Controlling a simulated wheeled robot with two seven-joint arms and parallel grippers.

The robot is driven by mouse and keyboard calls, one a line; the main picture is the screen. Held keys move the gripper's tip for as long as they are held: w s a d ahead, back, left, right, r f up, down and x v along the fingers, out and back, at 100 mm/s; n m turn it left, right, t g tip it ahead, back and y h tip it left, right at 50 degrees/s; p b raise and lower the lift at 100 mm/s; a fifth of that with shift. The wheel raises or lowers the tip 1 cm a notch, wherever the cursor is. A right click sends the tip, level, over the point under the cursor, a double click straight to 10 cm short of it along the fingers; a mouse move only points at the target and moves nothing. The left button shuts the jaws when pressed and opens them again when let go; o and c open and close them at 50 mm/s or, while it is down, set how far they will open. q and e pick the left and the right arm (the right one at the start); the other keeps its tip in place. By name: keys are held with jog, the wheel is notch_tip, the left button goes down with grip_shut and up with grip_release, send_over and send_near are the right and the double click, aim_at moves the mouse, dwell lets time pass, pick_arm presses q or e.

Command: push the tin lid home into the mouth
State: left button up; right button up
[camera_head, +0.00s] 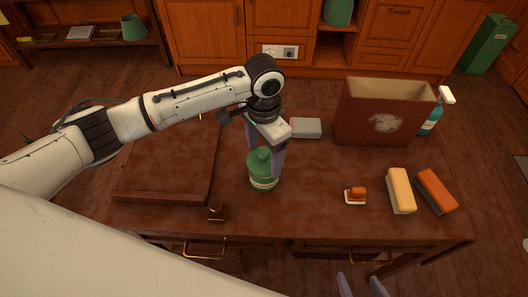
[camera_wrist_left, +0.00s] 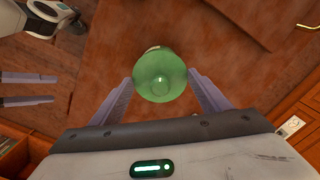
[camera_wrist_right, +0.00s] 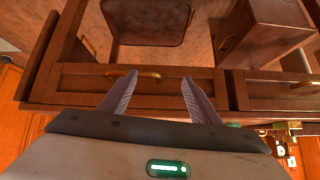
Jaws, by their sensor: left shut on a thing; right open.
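A green tin (camera_head: 264,184) with a pale label band stands upright near the middle of the table. Its green lid (camera_head: 259,160) is at the top of the tin; I cannot tell whether it sits fully in the mouth. My left gripper (camera_head: 264,172) points down from above with its fingers on either side of the lid, shut on it. In the left wrist view the round green lid (camera_wrist_left: 160,76) fills the space between the fingertips and hides most of the tin. My right gripper (camera_wrist_right: 158,80) is open and empty, low in front of the table's drawers.
A brown box (camera_head: 385,122), a teal spray bottle (camera_head: 431,120) and a grey block (camera_head: 306,128) stand at the back. A small orange-handled item (camera_head: 355,195), a cream block (camera_head: 400,190) and an orange block (camera_head: 437,190) lie right. A brown board (camera_head: 170,165) lies left.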

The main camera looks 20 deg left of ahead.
aim_at(264, 153)
pick_arm(q)
jog(key=shift+f, duration=0.95)
jog(key=o, duration=1.1)
notch_tip(264, 153, up, 10)
jog(key=shift+r, duration=0.15)
